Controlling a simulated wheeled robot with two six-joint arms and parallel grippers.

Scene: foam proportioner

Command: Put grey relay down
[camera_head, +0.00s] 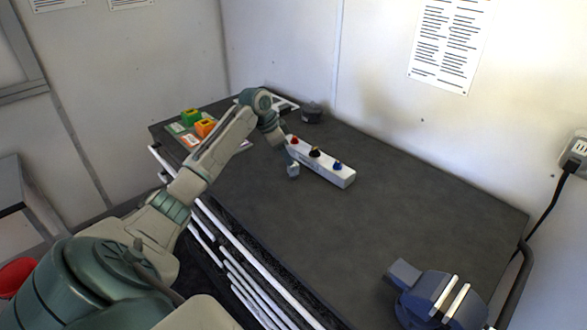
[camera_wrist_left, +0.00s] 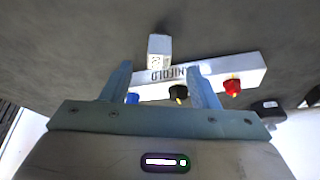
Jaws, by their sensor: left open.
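In the left wrist view the relay (camera_wrist_left: 159,47) has a printed label and lies just beyond my fingertips, beside the manifold bar (camera_wrist_left: 222,78). My left gripper (camera_head: 284,149) is open, close to the relay, with a finger on each side of the view (camera_wrist_left: 159,68). Nothing shows held between the fingers. My right gripper is not in view.
The manifold carries red, black and blue knobs. Green (camera_head: 190,117) and orange (camera_head: 205,127) blocks sit at the bench's left end. A dark grey block (camera_head: 312,113) stands near the wall. A blue vise-like device (camera_head: 425,292) is at bottom right. The middle right of the bench is clear.

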